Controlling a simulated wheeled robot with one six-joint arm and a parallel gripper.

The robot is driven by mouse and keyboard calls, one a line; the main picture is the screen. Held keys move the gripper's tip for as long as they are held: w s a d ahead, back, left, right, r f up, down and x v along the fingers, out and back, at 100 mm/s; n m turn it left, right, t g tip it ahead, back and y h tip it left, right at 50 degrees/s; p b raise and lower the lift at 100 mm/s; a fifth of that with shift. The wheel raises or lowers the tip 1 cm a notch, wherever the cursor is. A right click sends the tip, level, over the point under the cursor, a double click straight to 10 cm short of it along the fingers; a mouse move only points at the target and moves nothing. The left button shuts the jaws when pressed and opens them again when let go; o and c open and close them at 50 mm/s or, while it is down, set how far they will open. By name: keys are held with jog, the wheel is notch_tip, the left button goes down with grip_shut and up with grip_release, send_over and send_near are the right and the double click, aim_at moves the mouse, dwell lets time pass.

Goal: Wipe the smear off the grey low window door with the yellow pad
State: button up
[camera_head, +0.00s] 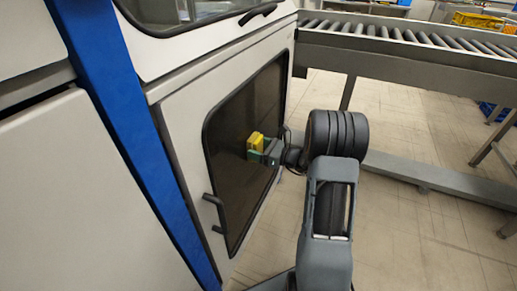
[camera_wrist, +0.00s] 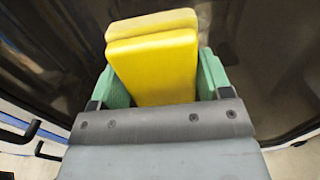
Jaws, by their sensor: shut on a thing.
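The yellow pad (camera_head: 256,141) is held in my gripper (camera_head: 262,149), against or very close to the dark pane of the grey low window door (camera_head: 180,125). The wrist view shows the pad (camera_wrist: 153,65) between the two green fingers of my gripper (camera_wrist: 155,80), which are shut on it. The pad's far end is at the dark glass (camera_wrist: 270,50); I cannot tell for sure if it touches. I cannot make out a distinct smear on the pane; pale marks at the left in the wrist view may be smear or reflection.
A dark door handle (camera_head: 215,212) stands out at the door's lower left. A blue post (camera_head: 125,140) runs along the left. A roller conveyor (camera_head: 400,38) with a grey frame crosses the back right. The tiled floor (camera_head: 420,230) is open at the right.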

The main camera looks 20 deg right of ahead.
aim_at(262, 140)
jog(key=shift+r, duration=0.7)
jog(key=shift+w+d+f+p, duration=0.1)
jog(key=shift+w+d+p, duration=0.1)
jog(key=shift+w+d, duration=1.75)
jog(key=shift+w+d+p, duration=0.15)
jog(key=shift+w+d, duration=1.55)
jog(key=shift+d, duration=0.35)
jog(key=shift+w, duration=0.15)
jog(key=shift+s+a+p, duration=1.1)
jog(key=shift+s+a, duration=1.6)
jog(key=shift+s+a+p, duration=0.35)
jog(key=shift+s+a, duration=0.75)
jog(key=shift+a, duration=0.25)
